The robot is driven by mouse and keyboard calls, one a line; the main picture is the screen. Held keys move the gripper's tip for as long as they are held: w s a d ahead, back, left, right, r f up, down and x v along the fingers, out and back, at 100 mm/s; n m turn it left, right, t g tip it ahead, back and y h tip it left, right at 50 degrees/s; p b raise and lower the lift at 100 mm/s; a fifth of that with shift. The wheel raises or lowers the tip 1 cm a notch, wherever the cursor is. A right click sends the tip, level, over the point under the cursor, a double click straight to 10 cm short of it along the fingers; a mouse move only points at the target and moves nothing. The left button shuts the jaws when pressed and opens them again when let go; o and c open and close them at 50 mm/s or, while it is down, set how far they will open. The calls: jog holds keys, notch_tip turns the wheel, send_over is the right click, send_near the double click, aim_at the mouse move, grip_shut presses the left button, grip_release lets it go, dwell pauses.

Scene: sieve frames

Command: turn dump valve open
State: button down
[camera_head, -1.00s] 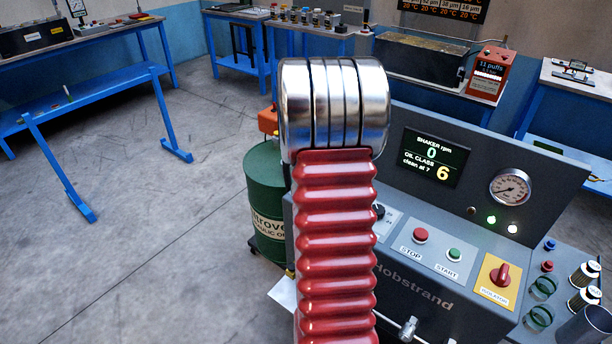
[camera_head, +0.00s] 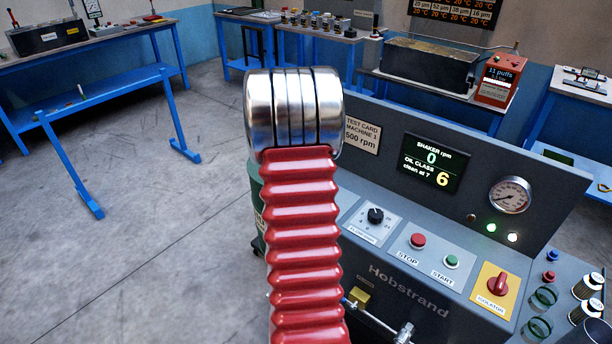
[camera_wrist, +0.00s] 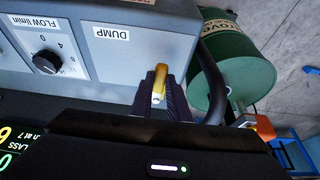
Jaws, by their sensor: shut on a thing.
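The dump valve shows in the wrist view as a yellow lever (camera_wrist: 160,80) beside the white DUMP label (camera_wrist: 110,34), at the edge of the grey console. My gripper (camera_wrist: 160,99) has its dark fingers closed on the lever, near its pale end. The lever points roughly along the fingers. In the head view my red ribbed arm and its silver joint cover this corner, so the valve and gripper are hidden there. The console display (camera_head: 431,162) reads shaker 0 rpm and oil class 6, clean at 7.
The flow knob (camera_head: 375,215), red STOP button (camera_head: 418,241), green START button (camera_head: 451,262) and red isolator (camera_head: 498,285) sit on the console. A green drum (camera_wrist: 228,72) stands close beyond the valve. Open floor lies left, before a blue-legged bench (camera_head: 90,115).

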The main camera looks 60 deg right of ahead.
jog(key=shift+w, duration=0.2)
jog(key=c, duration=1.8)
grip_release()
jog(key=shift+c, duration=0.2)
jog(key=shift+o, duration=0.8)
jog(key=shift+s, duration=0.2)
jog(key=shift+r, duration=0.1)
jog(key=v, duration=1.3)
jog(key=shift+r, duration=0.3)
jog(key=shift+a, duration=0.1)
